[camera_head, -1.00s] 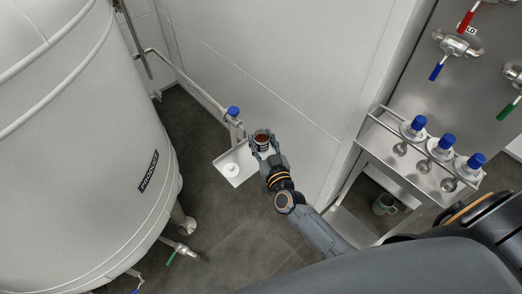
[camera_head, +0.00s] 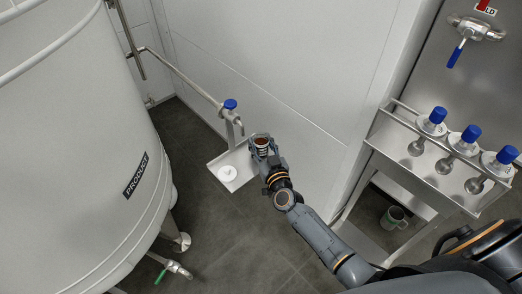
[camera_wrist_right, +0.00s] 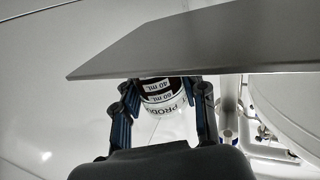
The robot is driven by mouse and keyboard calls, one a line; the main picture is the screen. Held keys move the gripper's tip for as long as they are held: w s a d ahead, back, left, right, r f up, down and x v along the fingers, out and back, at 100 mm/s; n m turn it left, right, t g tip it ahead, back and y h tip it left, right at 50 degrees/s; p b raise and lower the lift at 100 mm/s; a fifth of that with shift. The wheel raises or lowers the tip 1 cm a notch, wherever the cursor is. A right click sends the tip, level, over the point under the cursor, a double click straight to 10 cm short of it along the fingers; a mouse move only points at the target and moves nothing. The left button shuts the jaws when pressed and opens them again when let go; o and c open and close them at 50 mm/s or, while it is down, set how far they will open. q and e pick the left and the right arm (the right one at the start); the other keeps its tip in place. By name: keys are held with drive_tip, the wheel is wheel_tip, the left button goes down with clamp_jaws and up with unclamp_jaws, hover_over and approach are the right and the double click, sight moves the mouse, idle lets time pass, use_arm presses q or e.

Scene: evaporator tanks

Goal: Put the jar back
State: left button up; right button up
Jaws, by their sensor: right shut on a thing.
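The jar (camera_head: 261,142) is small, open at the top and holds brown contents. My right gripper (camera_head: 262,147) is shut around it and holds it upright beside the small metal tray (camera_head: 241,156) at the wall. In the right wrist view the jar (camera_wrist_right: 163,98) shows between the fingers of the right gripper (camera_wrist_right: 165,100), with "PRODUCT" and ml marks on its label. A flat grey plate (camera_wrist_right: 210,38) covers part of the jar there. My left gripper is not in view.
A white lid-like disc (camera_head: 228,173) lies on the tray under a blue-topped tap (camera_head: 230,104). A large tank (camera_head: 75,160) stands left. A metal rack (camera_head: 402,157) with three blue-topped items is at right, a mug (camera_head: 393,217) below it. Floor between is clear.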

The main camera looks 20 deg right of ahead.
drive_tip(key=shift+f, duration=0.1)
drive_tip(key=shift+f, duration=0.2)
drive_tip(key=o, duration=1.3)
drive_tip(key=shift+r, duration=0.1)
drive_tip(key=shift+r, duration=0.2)
drive_tip(key=s, duration=1.2)
drive_tip(key=shift+a+f+p, duration=0.1)
drive_tip(key=shift+a+p, duration=0.2)
